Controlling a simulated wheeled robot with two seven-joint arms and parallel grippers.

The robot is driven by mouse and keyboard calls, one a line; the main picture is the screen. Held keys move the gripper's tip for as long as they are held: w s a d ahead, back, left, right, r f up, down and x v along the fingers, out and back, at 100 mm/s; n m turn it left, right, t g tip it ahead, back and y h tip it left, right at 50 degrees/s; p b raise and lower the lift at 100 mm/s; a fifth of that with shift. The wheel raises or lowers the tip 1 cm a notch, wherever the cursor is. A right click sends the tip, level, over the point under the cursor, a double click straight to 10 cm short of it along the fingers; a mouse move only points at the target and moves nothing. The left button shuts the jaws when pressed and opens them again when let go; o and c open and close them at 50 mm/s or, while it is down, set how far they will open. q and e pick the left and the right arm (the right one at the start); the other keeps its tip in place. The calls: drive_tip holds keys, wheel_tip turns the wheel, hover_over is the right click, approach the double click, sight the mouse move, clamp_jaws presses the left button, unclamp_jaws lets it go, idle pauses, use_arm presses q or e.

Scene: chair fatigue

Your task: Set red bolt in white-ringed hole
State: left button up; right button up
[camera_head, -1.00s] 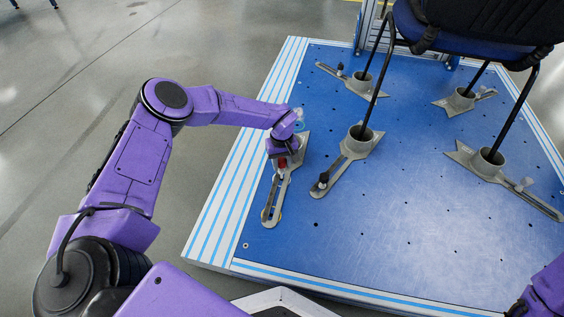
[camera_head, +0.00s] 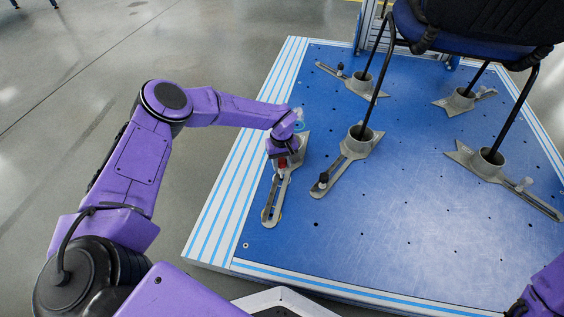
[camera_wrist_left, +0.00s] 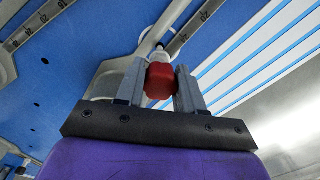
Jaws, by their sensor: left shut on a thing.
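My left gripper (camera_head: 281,157) points down over a loose grey slotted foot plate (camera_head: 271,205) near the left side of the blue platform. It is shut on the red bolt (camera_head: 282,163), of which only a small patch shows in the head view. In the left wrist view the red bolt head (camera_wrist_left: 160,82) sits between the two grey fingers, with a pale part (camera_wrist_left: 159,54) just beyond it over the grey plate (camera_wrist_left: 140,45). I cannot make out a white-ringed hole clearly, nor tell whether the bolt is in a hole. My right gripper is not seen.
The blue platform (camera_head: 385,240) has small dark holes and a striped left border. One such plate lies just right of my left gripper. The platform's front is clear.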

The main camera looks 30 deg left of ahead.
use_arm(q)
drive_tip(key=shift+f+b, duration=0.65)
drive_tip(key=shift+f, duration=0.25)
